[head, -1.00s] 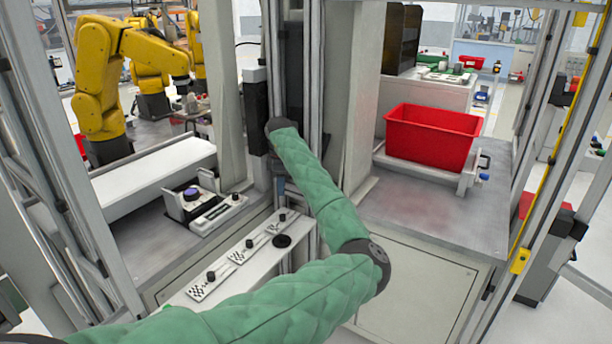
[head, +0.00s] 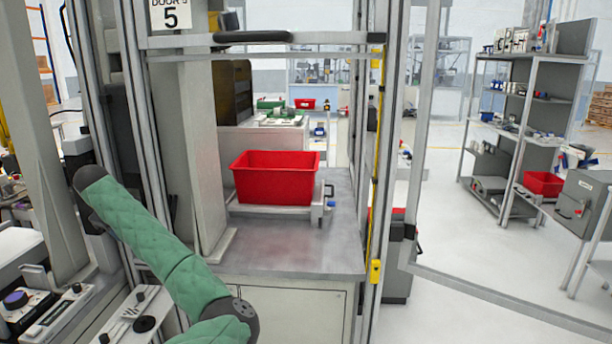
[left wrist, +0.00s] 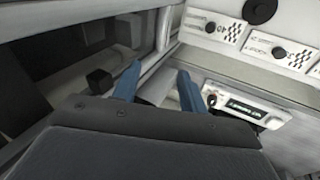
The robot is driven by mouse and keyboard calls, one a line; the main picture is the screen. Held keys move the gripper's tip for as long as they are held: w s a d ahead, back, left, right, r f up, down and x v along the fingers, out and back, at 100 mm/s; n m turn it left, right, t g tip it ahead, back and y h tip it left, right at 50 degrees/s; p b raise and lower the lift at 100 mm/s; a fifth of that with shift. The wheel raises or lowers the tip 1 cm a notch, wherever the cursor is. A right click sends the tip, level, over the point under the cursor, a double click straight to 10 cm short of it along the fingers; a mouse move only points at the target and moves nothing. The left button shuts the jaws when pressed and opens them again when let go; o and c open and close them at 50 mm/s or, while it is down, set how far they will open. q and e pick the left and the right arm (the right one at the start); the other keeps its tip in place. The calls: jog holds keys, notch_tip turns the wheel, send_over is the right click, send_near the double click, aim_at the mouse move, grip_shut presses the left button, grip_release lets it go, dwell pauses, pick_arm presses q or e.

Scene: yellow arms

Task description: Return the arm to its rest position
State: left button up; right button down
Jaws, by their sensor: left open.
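My left arm (head: 165,250), in a green quilted cover, rises from the bottom of the head view toward the upper left and ends in a dark wrist joint near the door frame. The gripper itself cannot be made out there. In the left wrist view my left gripper (left wrist: 160,88) shows two blue fingertips held apart with nothing between them. It is near a grey frame and a white panel with black knobs. My right arm and gripper are in no view.
A red bin (head: 275,178) stands on a grey metal table (head: 300,245) behind the door frame. A knob panel (head: 135,315) lies left of my arm. A metal post (head: 378,150) with a yellow strip stands to the right. Open floor (head: 480,250) and a shelf rack (head: 520,125) lie farther right.

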pick_arm(q)
jog(key=s+d+r+m+t+y, duration=0.1)
jog(key=s+d+r+m+t, duration=0.15)
jog(key=r, duration=0.45)
jog(key=s+d+r+m+t+y, duration=0.1)
jog(key=r+m+t, duration=0.15)
jog(key=r, duration=0.35)
jog(key=s+d+f+m+t+h, duration=0.1)
jog(key=s+d+f+m, duration=0.4)
jog(key=d, duration=0.4)
jog(key=s+d+f+m, duration=0.3)
jog(key=s+d+f, duration=0.1)
jog(key=d+f, duration=0.4)
jog(key=s+d+f+m+g+h, duration=0.1)
jog(key=s+d+f+m+g, duration=0.1)
jog(key=s+d+f, duration=0.75)
jog(key=s+d+f+m+g+h, duration=0.2)
jog(key=s+d+f, duration=0.4)
jog(key=s+f, duration=0.55)
jog(key=s+d+f+g, duration=0.1)
jog(key=s+f+g, duration=0.1)
jog(key=s+f, duration=0.7)
jog(key=s+d+f+m+g, duration=0.1)
jog(key=s+f+g, duration=0.2)
jog(key=s+f, duration=0.7)
jog(key=s, duration=0.4)
jog(key=shift+s+d+g, duration=0.25)
jog(key=shift+s+g, duration=0.05)
